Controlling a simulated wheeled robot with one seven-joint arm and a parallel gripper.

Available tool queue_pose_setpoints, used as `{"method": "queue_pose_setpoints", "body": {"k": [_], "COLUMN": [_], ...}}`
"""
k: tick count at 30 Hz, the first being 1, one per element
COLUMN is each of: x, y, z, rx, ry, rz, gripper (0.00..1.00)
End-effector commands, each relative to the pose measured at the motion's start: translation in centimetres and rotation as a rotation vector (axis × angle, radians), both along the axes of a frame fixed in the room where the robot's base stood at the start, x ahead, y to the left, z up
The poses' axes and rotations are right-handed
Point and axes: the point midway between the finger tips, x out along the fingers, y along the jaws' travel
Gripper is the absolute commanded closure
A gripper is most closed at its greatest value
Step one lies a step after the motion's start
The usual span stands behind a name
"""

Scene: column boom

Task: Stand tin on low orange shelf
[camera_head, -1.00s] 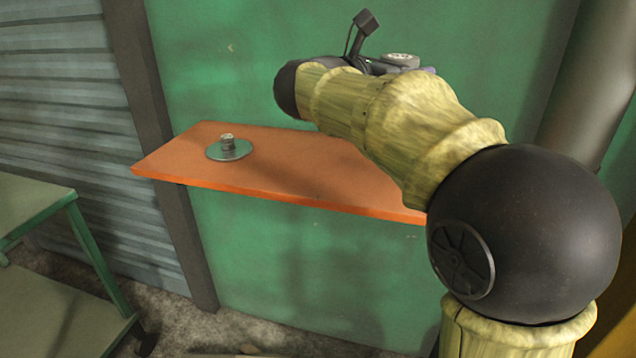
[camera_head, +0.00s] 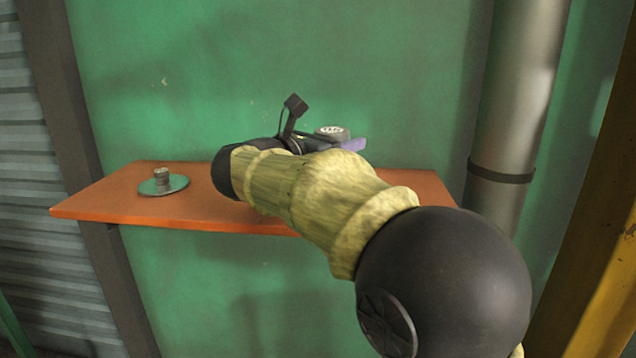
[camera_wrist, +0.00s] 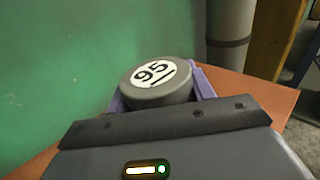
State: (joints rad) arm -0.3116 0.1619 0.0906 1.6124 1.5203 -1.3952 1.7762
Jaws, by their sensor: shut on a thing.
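The tin (camera_wrist: 157,83) is a dark grey round can with a white label marked 95 on its top. In the wrist view it sits between the purple fingers of my gripper (camera_wrist: 160,92), which is shut on it. In the head view the tin's top (camera_head: 332,132) shows behind my arm, with a purple finger at its right. The orange shelf (camera_head: 120,198) runs along the green wall. My gripper is over the shelf's right part. The tin's lower part is hidden, so I cannot tell whether it touches the shelf.
A grey pipe (camera_head: 507,120) stands right of the shelf, with a yellow post (camera_head: 590,240) further right. The shelf is bare between plate and arm.

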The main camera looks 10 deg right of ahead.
Motion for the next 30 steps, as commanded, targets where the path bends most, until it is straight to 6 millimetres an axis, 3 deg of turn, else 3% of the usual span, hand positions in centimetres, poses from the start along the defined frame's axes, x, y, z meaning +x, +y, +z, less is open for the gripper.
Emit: {"method": "queue_pose_setpoints", "body": {"k": [1,3,14,22,30], "x": [0.0,0.0,0.0,0.0,0.0], "y": [0.0,0.0,0.0,0.0,0.0], "z": [-1.3,-2.0,-2.3,-5.7,-5.9], "rx": [-0.002,-0.002,-0.001,-0.002,-0.001], "ry": [0.002,0.0,-0.002,0.0,-0.003], "rz": [0.0,0.0,0.0,0.0,0.0], "gripper": [0.79,0.79,0.79,0.79,0.79]}}
